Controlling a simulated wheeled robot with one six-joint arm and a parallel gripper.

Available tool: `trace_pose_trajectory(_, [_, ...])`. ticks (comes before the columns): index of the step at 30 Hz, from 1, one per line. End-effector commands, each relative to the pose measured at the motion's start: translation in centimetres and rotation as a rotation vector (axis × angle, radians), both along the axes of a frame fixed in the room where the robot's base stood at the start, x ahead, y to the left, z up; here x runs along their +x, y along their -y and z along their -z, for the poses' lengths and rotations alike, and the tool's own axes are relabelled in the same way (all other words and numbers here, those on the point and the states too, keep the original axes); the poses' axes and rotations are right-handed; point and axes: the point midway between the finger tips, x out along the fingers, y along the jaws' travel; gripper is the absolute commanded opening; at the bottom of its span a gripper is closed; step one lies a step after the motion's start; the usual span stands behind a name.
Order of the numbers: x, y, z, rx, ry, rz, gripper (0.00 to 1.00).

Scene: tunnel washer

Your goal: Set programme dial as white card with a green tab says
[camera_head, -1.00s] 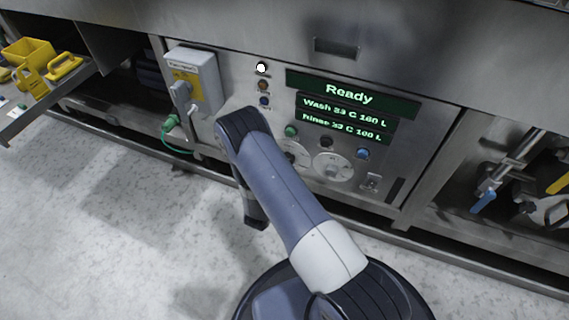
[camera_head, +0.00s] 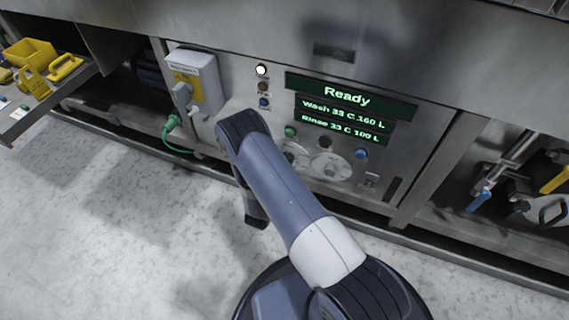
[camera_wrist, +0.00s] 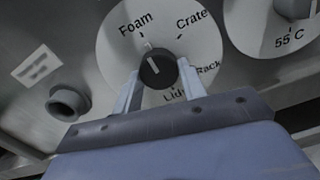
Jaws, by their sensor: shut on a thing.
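The programme dial (camera_wrist: 118,62) is a pale disc with a dark round knob (camera_wrist: 157,72) in the wrist view. Its labels read Foam, Crate, Rack and, partly covered, what looks like Lids. A white line on the knob seems to point up and slightly left, near Foam. My gripper (camera_wrist: 158,68) is shut on the knob, one finger on each side. In the head view my arm hides the gripper and part of this dial. A small white piece with a green bit (camera_head: 16,114) lies on the shelf at far left; any writing is too small to read.
A second dial (camera_head: 330,167), marked 55 C in the wrist view, sits just right. The display (camera_head: 346,95) reads Ready, with wash and rinse lines. Several buttons surround the dials. A grey switch box (camera_head: 193,80) and green cable (camera_head: 178,150) are to the left.

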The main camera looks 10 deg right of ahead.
Motion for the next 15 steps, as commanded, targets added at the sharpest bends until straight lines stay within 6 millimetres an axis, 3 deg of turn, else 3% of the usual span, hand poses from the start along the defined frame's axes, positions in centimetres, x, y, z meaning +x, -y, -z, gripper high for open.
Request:
trace_pose_trajectory(8, [-0.01,-0.02,0.08,-0.001,-0.003,-0.001,0.16])
trace_pose_trajectory(9, [-0.01,-0.02,0.08,-0.001,-0.003,-0.001,0.42])
trace_pose_trajectory(15, [-0.02,-0.01,0.05,-0.001,-0.002,0.0,0.58])
